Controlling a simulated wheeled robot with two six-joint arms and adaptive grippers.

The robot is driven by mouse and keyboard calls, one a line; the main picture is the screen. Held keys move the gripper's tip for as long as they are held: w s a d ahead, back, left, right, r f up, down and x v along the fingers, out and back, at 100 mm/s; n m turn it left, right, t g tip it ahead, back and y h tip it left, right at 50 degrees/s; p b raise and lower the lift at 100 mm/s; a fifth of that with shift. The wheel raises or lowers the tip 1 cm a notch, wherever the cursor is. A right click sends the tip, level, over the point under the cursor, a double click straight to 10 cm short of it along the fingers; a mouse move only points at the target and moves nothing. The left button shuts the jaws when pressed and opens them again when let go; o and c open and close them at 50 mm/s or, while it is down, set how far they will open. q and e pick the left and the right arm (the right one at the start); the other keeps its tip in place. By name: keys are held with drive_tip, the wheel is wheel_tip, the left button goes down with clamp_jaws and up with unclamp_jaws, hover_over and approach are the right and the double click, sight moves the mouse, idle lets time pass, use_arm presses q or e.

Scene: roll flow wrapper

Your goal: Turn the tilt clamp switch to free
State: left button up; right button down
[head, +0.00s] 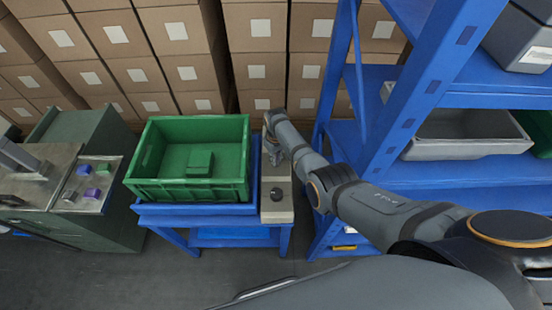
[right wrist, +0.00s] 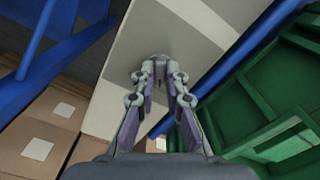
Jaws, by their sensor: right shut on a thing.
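A narrow pale switch panel (head: 277,213) stands along the right edge of the blue stand. It also fills the middle of the right wrist view (right wrist: 170,35). A dark knob (head: 277,193) sits on its near part, clear of my gripper. My right gripper (head: 272,147) is over the panel's far part. In the right wrist view its fingertips (right wrist: 160,68) are shut on a small switch knob (right wrist: 159,57), mostly hidden between them. I cannot read any label or the knob's setting. My left gripper is not in view.
A green crate (head: 190,193) with a small green block (head: 200,163) inside sits on the blue stand (head: 235,220), just left of the panel. A blue shelf rack (head: 415,110) rises close on the right. Cardboard boxes (head: 180,30) fill the back. A green cabinet (head: 95,225) stands left.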

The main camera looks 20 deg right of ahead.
drive_tip(key=c, duration=1.4)
unclamp_jaws()
wheel_tip(320, 180, up, 12)
drive_tip(key=shift+r, duration=0.1)
